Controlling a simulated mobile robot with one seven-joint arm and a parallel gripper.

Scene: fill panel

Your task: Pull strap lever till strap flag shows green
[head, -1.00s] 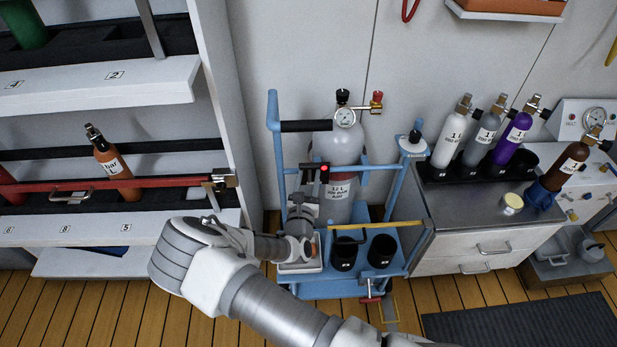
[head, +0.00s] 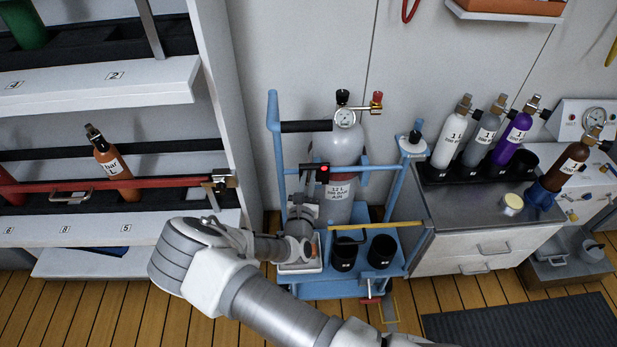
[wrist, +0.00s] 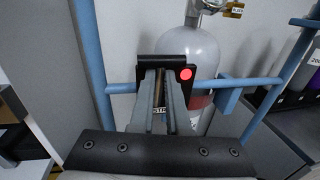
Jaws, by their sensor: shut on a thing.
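The strap lever (head: 309,167) is a black piece on the blue rail in front of the grey cylinder (head: 348,150). In the wrist view the lever (wrist: 166,61) is a black bracket shape between and above my fingers. The strap flag (head: 324,168) is a red round spot at its right end; it also shows red in the wrist view (wrist: 185,74). My gripper (head: 309,178) reaches up from below and is shut on the lever. In the wrist view my gripper's fingers (wrist: 161,80) meet at the lever and hide part of it and the cylinder's label.
The blue trolley (head: 274,150) holds the cylinder upright. Black cup holders (head: 345,254) and a yellow-topped bar (head: 385,225) are at its front. A shelf (head: 150,225) stands at left. A steel-topped cabinet (head: 470,215) with small cylinders stands at right.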

